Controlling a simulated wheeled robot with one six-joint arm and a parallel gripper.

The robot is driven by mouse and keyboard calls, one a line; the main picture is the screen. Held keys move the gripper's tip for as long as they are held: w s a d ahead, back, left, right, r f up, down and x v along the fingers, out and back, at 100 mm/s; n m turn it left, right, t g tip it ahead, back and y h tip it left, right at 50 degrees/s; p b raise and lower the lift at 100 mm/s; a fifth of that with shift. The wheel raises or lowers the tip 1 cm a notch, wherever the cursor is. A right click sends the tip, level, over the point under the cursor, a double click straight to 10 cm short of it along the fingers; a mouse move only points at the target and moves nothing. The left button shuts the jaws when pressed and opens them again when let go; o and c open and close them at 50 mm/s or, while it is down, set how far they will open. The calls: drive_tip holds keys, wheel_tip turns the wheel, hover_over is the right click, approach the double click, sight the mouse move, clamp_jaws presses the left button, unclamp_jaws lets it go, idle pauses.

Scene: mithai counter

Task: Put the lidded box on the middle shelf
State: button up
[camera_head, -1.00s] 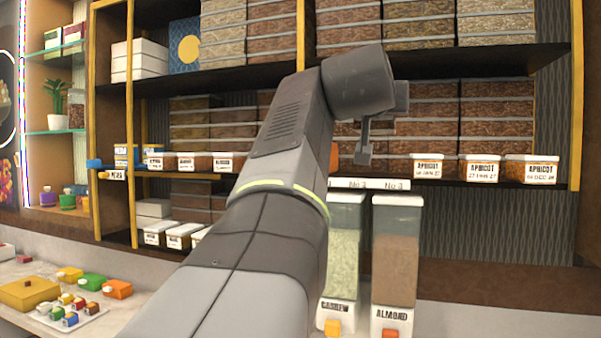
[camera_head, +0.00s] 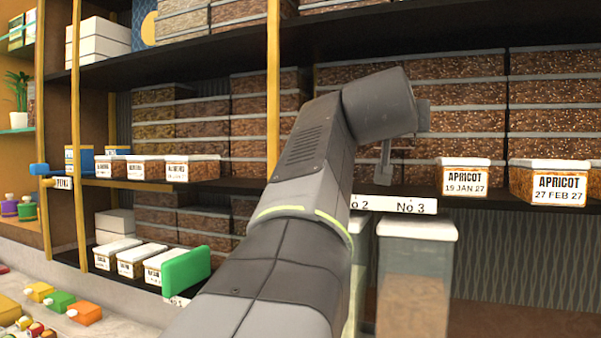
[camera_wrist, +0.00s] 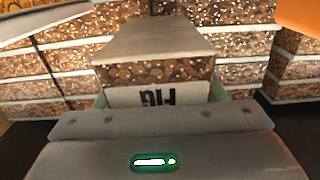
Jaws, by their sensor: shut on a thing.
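The lidded box (camera_wrist: 155,72) shows in the wrist view, with a pale lid, brown speckled contents and a white label whose dark letters I cannot read surely. My gripper (camera_wrist: 160,97) is shut on it, with a pale green finger at each side. In the head view my arm hides the box and most of the gripper. The middle shelf (camera_head: 235,187) crosses the head view behind my arm. It bears several lidded boxes at left and apricot boxes (camera_head: 466,177) at right. In the wrist view, stacked brown boxes stand behind the held box.
Below the shelf, a tall lidded dispenser (camera_head: 413,285) stands at right. A lower shelf at left holds several white-lidded boxes (camera_head: 115,252) beside a green block (camera_head: 186,270). In the wrist view, an orange thing (camera_wrist: 298,15) is at upper right and a pale panel (camera_wrist: 40,25) at upper left.

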wheel_tip(320, 180, down, 2)
drive_tip(key=shift+s+f, duration=0.15)
drive_tip(key=shift+f, duration=2.55)
drive_tip(key=shift+f+b, duration=0.15)
drive_tip(key=shift+b, duration=0.2)
drive_tip(key=o, duration=1.3)
drive_tip(key=shift+c, duration=0.2)
